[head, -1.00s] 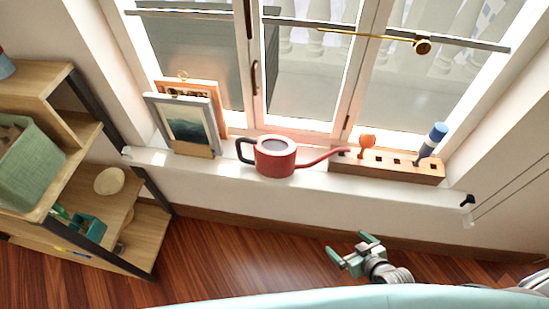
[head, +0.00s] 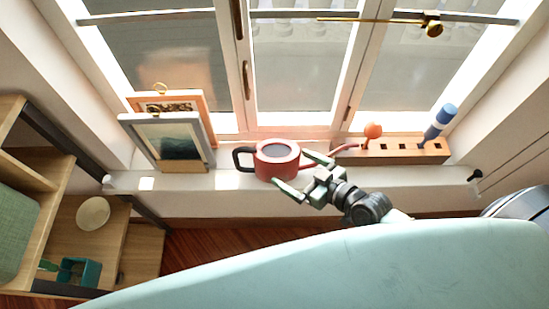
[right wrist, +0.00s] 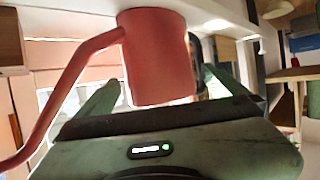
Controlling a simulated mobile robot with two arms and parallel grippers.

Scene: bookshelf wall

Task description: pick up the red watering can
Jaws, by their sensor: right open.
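The red watering can (head: 274,158) stands on the white windowsill, its black handle to the left and its thin red spout to the right. My right gripper (head: 304,174) is open at the can's right front side, with one finger near the spout and the other near the front of the body. In the right wrist view the can's body (right wrist: 158,58) is large and lies between the two green fingers (right wrist: 160,88). I cannot tell whether the fingers touch it. My left gripper is not in view.
Two picture frames (head: 180,143) lean on the sill left of the can. A wooden block with holes (head: 375,158) holds an orange-topped tool and a blue-handled tool (head: 440,120) to the right. A wooden shelf (head: 135,255) stands at the left. Windows are behind.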

